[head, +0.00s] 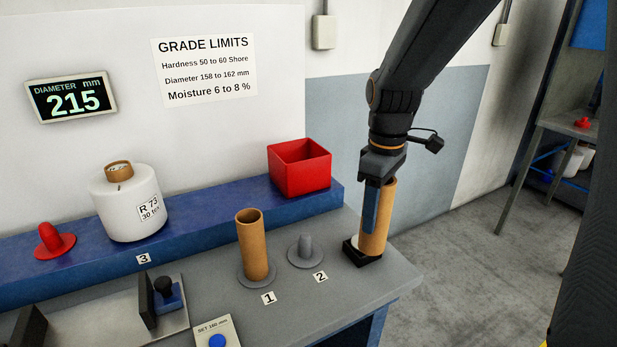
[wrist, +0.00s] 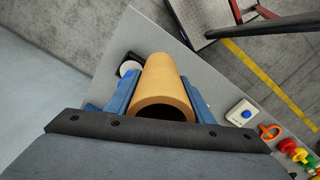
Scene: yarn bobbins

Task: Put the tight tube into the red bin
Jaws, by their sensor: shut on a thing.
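My gripper (head: 374,210) is shut on a brown cardboard tube (head: 380,222) at the bench's right end. The tube is upright, with its lower end at a small black square base (head: 362,257) holding a white round part. I cannot tell whether it rests there or hangs just above. In the wrist view the tube (wrist: 163,80) lies between two blue fingers, open end towards the camera. Another brown tube (head: 253,246) stands upright on the holder marked 1. The grey peg (head: 304,249) marked 2 is bare. The red bin (head: 300,169) stands on the blue ledge; its inside is mostly hidden.
A white yarn bobbin (head: 126,207) stands on the ledge above label 3, left of the bin. A red peg (head: 51,241) is further left. A blue-handled fixture (head: 166,295) and a blue-button box (head: 216,335) are in front. The display (head: 71,97) reads 215.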

